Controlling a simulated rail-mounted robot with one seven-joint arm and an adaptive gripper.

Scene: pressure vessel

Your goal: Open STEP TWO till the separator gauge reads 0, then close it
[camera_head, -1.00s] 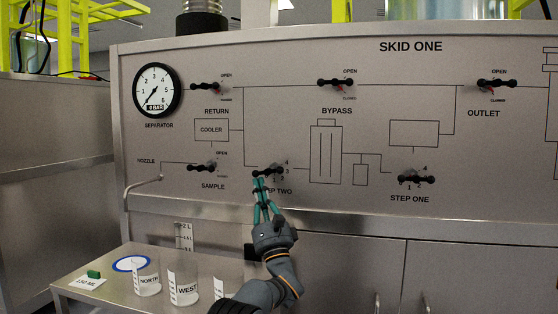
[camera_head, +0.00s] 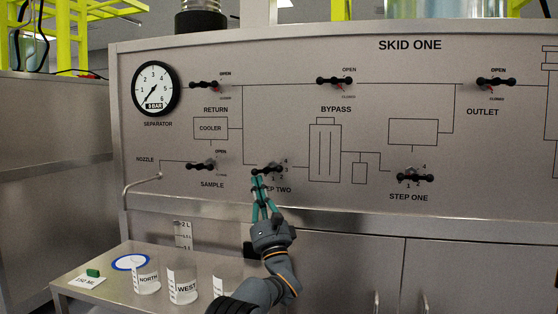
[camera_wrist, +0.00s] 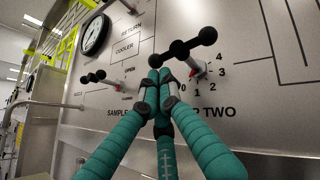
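The STEP TWO valve (camera_head: 268,170) has a black bar handle with ball ends, tilted slightly up to the right, over a scale with 1 to 4 visible. In the wrist view the STEP TWO handle (camera_wrist: 179,49) is close, with a red part behind it. My gripper (camera_head: 257,179) has its teal fingers drawn together, tips just under the handle's left ball (camera_wrist: 156,60); I cannot tell if they touch it. Nothing shows between the fingers.
Other handles sit nearby: SAMPLE (camera_head: 202,166), RETURN (camera_head: 205,85), BYPASS (camera_head: 334,81), OUTLET (camera_head: 496,82) and STEP ONE (camera_head: 414,177). A nozzle pipe (camera_head: 141,184) sticks out at left. Below it, a side shelf (camera_head: 103,300) holds labelled beakers (camera_head: 183,284) and a green block (camera_head: 93,272).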

